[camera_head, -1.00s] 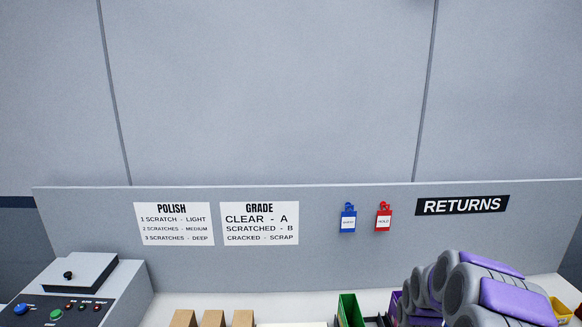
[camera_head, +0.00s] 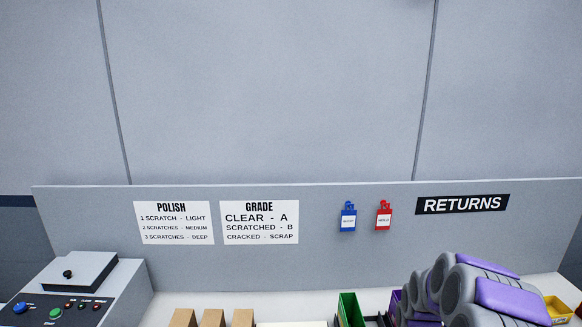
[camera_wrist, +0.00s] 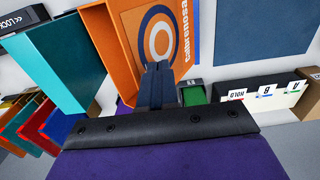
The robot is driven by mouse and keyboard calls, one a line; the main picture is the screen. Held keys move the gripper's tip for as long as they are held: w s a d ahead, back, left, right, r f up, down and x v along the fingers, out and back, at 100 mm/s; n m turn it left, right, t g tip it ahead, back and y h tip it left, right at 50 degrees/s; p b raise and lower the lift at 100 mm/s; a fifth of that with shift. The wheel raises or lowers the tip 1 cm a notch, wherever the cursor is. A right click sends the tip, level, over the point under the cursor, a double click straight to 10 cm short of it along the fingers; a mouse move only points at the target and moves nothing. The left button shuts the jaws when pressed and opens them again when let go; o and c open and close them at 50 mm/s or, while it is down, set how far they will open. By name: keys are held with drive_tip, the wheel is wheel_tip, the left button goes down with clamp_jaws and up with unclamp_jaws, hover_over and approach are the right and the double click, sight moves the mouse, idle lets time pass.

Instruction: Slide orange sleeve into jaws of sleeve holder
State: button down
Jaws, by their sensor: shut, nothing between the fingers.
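My gripper (camera_wrist: 158,68) shows in the wrist view with its dark fingers together and nothing between them. The orange sleeve (camera_wrist: 104,52) is at the upper middle, just beyond and to the left of the fingertips. Its orange face carries a white and blue ring mark and lettering. The fingertips overlap its lower edge in the picture; I cannot tell whether they touch. I cannot make out the jaws of the sleeve holder in either view. My gripper and the orange sleeve are out of the head view.
A teal sleeve (camera_wrist: 55,62) stands left of the orange one, with several coloured sleeves (camera_wrist: 38,122) below it. In the head view, a control box (camera_head: 75,285) stands left and a green bin (camera_head: 348,308) lower middle.

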drive_tip(key=shift+f+b, duration=0.3)
drive_tip(key=shift+f, duration=0.85)
idle(0.5)
wheel_tip(320, 180, up, 7)
drive_tip(key=p, duration=0.1)
drive_tip(key=shift+p, duration=0.35)
idle(0.4)
